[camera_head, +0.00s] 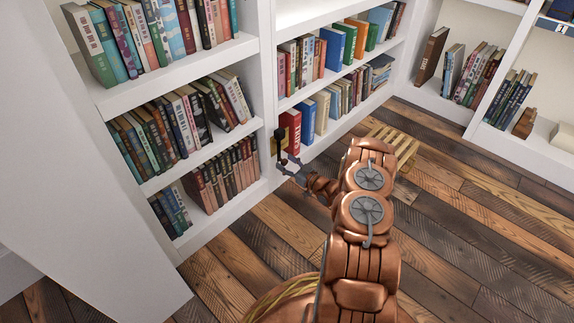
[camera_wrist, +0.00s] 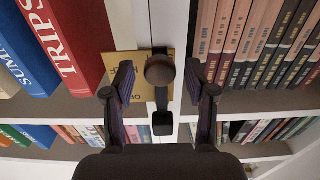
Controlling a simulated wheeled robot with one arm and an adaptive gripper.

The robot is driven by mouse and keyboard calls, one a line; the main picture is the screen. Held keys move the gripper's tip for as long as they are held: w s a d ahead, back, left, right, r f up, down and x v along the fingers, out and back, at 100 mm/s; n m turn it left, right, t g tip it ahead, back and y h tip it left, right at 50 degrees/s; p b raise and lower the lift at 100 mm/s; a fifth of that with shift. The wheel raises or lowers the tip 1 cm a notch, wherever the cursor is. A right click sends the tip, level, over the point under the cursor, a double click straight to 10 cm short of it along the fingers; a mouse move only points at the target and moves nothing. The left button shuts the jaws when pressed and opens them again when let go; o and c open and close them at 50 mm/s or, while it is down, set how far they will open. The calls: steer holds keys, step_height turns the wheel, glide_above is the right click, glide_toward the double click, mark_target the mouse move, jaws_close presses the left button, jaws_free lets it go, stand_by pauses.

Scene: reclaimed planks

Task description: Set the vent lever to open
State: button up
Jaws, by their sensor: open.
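The vent lever (camera_wrist: 161,98) is a black bar with a round black knob at one end and a square block at the other. In the wrist view it stands upright in the picture, in front of a gold plate (camera_wrist: 131,64) on a white shelf upright. Lettering on the plate is mostly hidden. In the head view the lever (camera_head: 279,136) shows small, at the upright's edge. My gripper (camera_wrist: 161,82) is open, with one finger on each side of the knob and gaps visible on both sides. In the head view my gripper (camera_head: 283,165) is just below the lever.
White bookshelves (camera_head: 262,75) full of books surround the lever. A red book (camera_head: 290,132) stands close beside it, also seen in the wrist view (camera_wrist: 66,45). A slatted wooden stool (camera_head: 399,143) stands on the plank floor, which is otherwise largely clear.

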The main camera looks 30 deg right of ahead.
jaws_close()
stand_by(0.4)
